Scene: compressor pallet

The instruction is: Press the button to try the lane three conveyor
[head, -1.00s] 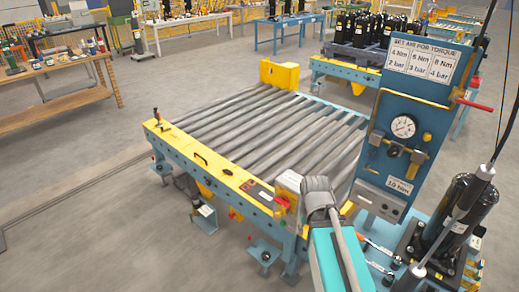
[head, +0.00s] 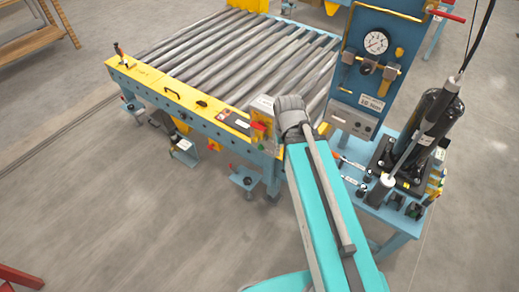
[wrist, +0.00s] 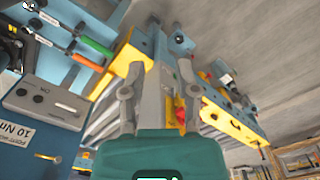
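The lane three conveyor is a roller bed (head: 235,55) with a yellow front rail (head: 165,92). In the wrist view red and yellow parts (wrist: 181,112) show just beyond the right finger, partly hidden. My gripper (wrist: 158,68) appears open, its grey fingers apart, and I see nothing held. In the head view my arm's end covers the area right of the box and hides the fingers.
A blue gauge panel (head: 387,62) and a bench with a black compressor (head: 418,130) stand close on the right. A wooden bench (head: 30,42) is at far left. The grey floor (head: 110,215) in front of the conveyor is clear.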

